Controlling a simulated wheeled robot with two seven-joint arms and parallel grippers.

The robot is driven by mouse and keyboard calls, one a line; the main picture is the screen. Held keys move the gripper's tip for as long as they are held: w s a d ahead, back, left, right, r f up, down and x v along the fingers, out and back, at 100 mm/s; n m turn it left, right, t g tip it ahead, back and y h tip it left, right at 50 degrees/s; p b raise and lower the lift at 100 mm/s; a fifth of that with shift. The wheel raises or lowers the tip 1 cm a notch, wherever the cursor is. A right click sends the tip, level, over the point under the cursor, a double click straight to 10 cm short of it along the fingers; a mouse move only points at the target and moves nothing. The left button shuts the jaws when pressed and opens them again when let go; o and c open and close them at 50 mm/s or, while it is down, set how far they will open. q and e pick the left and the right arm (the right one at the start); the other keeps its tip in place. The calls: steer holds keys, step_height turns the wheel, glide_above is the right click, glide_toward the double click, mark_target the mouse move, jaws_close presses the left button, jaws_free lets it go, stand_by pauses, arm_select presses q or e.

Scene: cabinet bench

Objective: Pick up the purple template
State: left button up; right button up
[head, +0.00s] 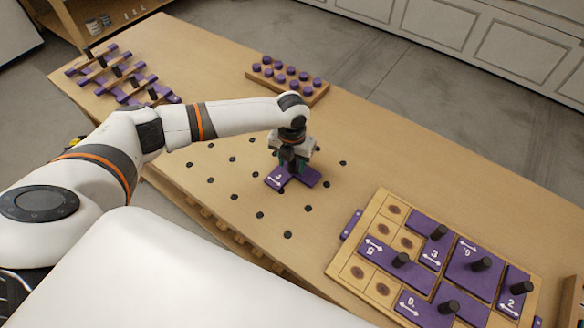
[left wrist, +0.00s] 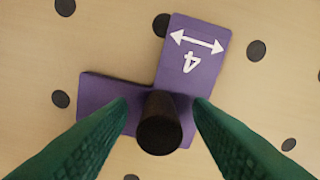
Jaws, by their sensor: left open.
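The purple template (left wrist: 193,60) is a flat L-shaped piece marked with a white 4 and a double arrow. It lies on the bench among black holes, and in the head view (head: 277,179) it is partly covered by my left gripper. A black cylindrical knob (left wrist: 160,125) stands up from it. My left gripper (left wrist: 160,135) is open directly over the template, with one green finger on each side of the knob. I see a gap between the fingers and the knob; whether any part touches is unclear. In the head view my left gripper (head: 293,165) points down. My right gripper is not in view.
A wooden board (head: 357,270) with several purple knobbed pieces lies at the lower right. A block with purple pegs (head: 288,83) stands at the back. A rack of purple pieces (head: 120,75) is at the far left. The bench (head: 400,150) is clear right of the template.

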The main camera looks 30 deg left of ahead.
arm_select(q)
steer(key=shift+f, duration=0.45)
steer(key=shift+c, duration=0.2)
jaws_close()
steer(key=shift+r, duration=0.1)
